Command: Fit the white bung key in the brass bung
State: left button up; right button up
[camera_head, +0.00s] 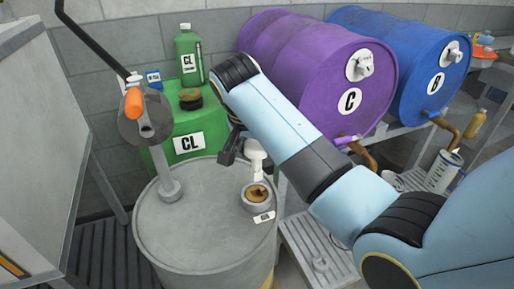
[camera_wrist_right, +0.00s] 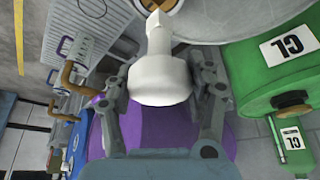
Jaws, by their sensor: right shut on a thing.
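The white bung key (camera_head: 255,157) is held by my right gripper (camera_head: 238,147) above the grey drum's top. The wrist view shows the white key (camera_wrist_right: 160,78) between the two fingers of the right gripper (camera_wrist_right: 162,88), with its narrow end pointing away from the gripper. The brass bung (camera_head: 257,193) sits in a grey ring on the drum top, just below the key in the head view. The wrist view shows part of the brass bung (camera_wrist_right: 150,4) cut by the top edge, close to the key's tip. I cannot tell whether they touch. My left gripper is out of view.
The grey drum (camera_head: 205,232) carries a hand pump (camera_head: 143,118) with an orange grip at its left. A green CL container (camera_head: 170,163) stands behind. Purple drum C (camera_head: 300,60) and blue drum B (camera_head: 405,50) lie on a rack to the right.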

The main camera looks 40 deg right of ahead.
aim_at(256, 163)
jog(key=shift+w, duration=0.1)
jog(key=shift+f+p, duration=0.15)
jog(key=shift+p, duration=0.35)
jog(key=shift+f+b, duration=0.45)
jog(key=shift+f, duration=0.45)
jog(key=shift+f+b, duration=0.3)
jog(key=shift+f, duration=0.95)
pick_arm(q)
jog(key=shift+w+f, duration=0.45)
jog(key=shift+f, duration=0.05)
pick_arm(e)
jog(key=shift+f, duration=0.15)
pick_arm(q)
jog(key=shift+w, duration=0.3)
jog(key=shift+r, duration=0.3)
